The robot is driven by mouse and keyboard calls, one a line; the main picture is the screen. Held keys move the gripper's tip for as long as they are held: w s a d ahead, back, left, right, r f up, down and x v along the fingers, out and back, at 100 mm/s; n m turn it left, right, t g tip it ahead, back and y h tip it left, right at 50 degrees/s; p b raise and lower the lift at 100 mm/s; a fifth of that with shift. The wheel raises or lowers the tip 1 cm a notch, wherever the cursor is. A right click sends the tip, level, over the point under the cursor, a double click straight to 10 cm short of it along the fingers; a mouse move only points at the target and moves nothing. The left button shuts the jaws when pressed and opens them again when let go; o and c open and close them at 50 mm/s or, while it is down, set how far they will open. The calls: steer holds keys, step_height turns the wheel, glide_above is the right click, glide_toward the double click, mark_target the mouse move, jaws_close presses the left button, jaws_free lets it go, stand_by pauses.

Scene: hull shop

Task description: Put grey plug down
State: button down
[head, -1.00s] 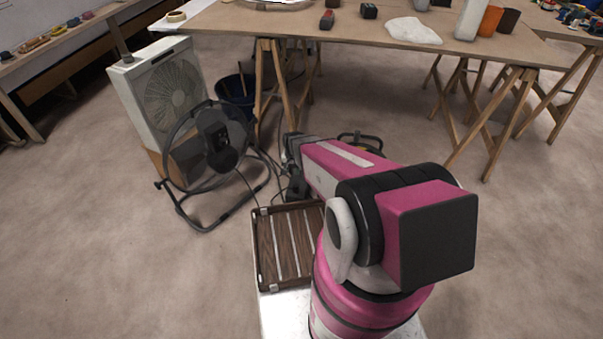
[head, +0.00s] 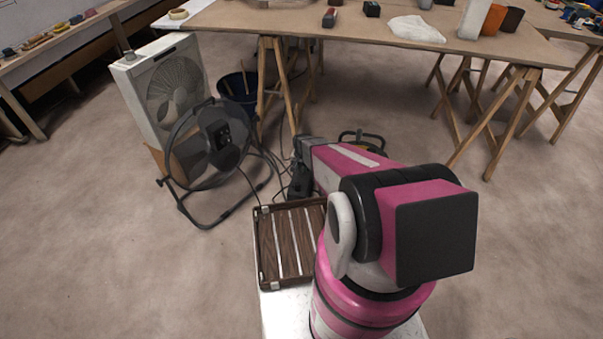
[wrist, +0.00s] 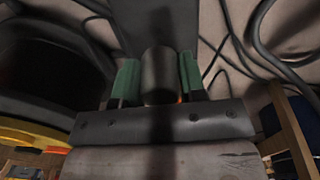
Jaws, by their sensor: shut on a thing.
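The grey plug (wrist: 159,76) shows in the wrist view as a dark grey cylinder. My gripper (wrist: 160,80) has its green-padded fingers on either side of it and is shut on it. The plug's far end and what lies directly beneath it are hard to make out. In the head view my gripper (head: 299,182) is low, beyond the slatted tray and right of the round floor fan; the plug cannot be told apart there.
A dark round floor fan (head: 215,140) and a white box fan (head: 170,90) stand at left. A blue bucket (head: 238,92) is behind them. Cables lie on the floor around my gripper. A trestle table (head: 365,30) is beyond. A brown slatted tray (head: 262,255) is near my arm.

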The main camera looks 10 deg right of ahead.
mark_target(301, 176)
steer(key=shift+w+d+f, duration=0.1)
steer(key=shift+w+f, duration=0.15)
steer(key=shift+f, duration=1.9)
steer(key=shift+f, duration=0.3)
steer(key=c, duration=0.7)
jaws_free()
steer(key=r, duration=1.3)
steer(key=shift+s, duration=0.2)
steer(key=s+r+n, duration=0.1)
steer(key=s+r, duration=0.6)
steer(key=r, duration=0.2)
steer(key=s+r+n, duration=0.2)
steer(key=s+r, duration=0.5)
steer(key=r, duration=0.2)
steer(key=s+r+n, duration=0.1)
steer(key=s+r, duration=0.7)
steer(key=r, duration=0.1)
steer(key=shift+r+n, duration=0.3)
steer(key=shift+r, duration=0.05)
